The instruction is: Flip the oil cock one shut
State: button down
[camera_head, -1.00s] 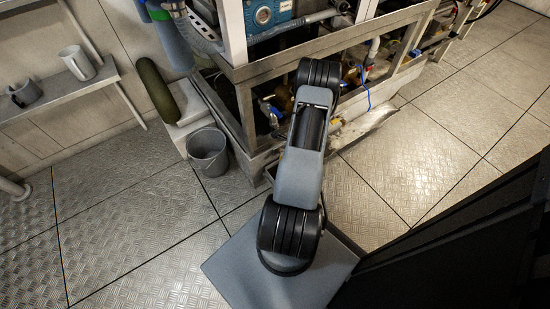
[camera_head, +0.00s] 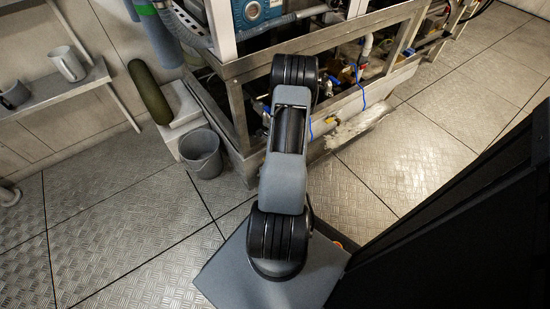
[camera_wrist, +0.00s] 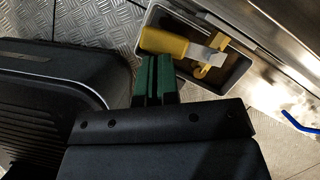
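I cannot pick out oil cock one with certainty. Small valves and fittings with a blue handle and yellow parts (camera_head: 331,120) show inside the low metal frame, partly hidden by my arm in the head view. My gripper (camera_wrist: 155,80) shows in the wrist view as two green fingers side by side with only a thin gap, holding nothing. In the head view the gripper is hidden behind my arm.
The grey tray (camera_wrist: 238,78) in the wrist view holds a yellow-handled scraper (camera_wrist: 165,42) and another yellow piece. The metal frame (camera_head: 235,68) lies beyond my arm. A grey bucket (camera_head: 201,153) stands left of it. Free floor lies left and right.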

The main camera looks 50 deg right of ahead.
jog(key=shift+w+a, duration=0.2)
jog(key=shift+w, duration=0.15)
dwell(0.5)
jog(key=s+a+r+p, duration=0.2)
jog(key=s+r+p, duration=0.1)
jog(key=s+r, duration=0.4)
jog(key=shift+v, duration=1.15)
jog(key=shift+w+a+r, duration=0.1)
jog(key=shift+w, duration=0.05)
